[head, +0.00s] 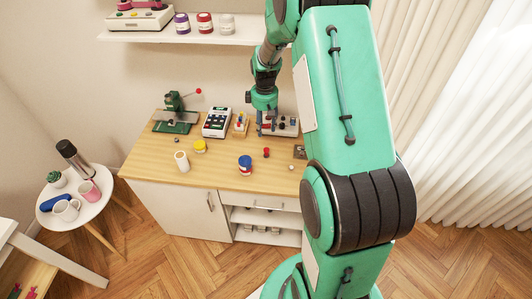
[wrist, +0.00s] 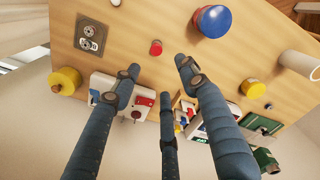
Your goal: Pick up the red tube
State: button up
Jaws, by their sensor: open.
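A small red tube (head: 266,153) stands on the wooden cabinet top, to the right of a blue jar with red on it (head: 245,165). In the wrist view the red tube (wrist: 156,48) is seen just beyond my fingertips, with bare wood around it. My gripper (head: 266,130) is above the back part of the cabinet top. In the wrist view my gripper (wrist: 160,76) has its fingers spread, with nothing between them. The fingers appear apart from the red tube.
The blue jar (wrist: 213,20), a yellow jar (head: 200,146) and a white cylinder (head: 181,161) stand nearby. A control box (head: 282,126), a calculator-like device (head: 217,122) and a green machine (head: 175,122) line the back. A wall shelf (head: 160,37) hangs above.

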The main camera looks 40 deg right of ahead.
aim_at(266, 149)
jog(key=shift+d+f, duration=0.5)
jog(key=shift+f, duration=0.35)
jog(key=shift+f, duration=0.1)
jog(key=shift+f+b, duration=0.6)
jog(key=shift+f, duration=3.65)
jog(key=shift+a+f+b, duration=0.1)
jog(key=shift+f+b, duration=0.45)
jog(key=shift+f, duration=2.05)
jog(key=shift+c, duration=0.5)
grip_shut()
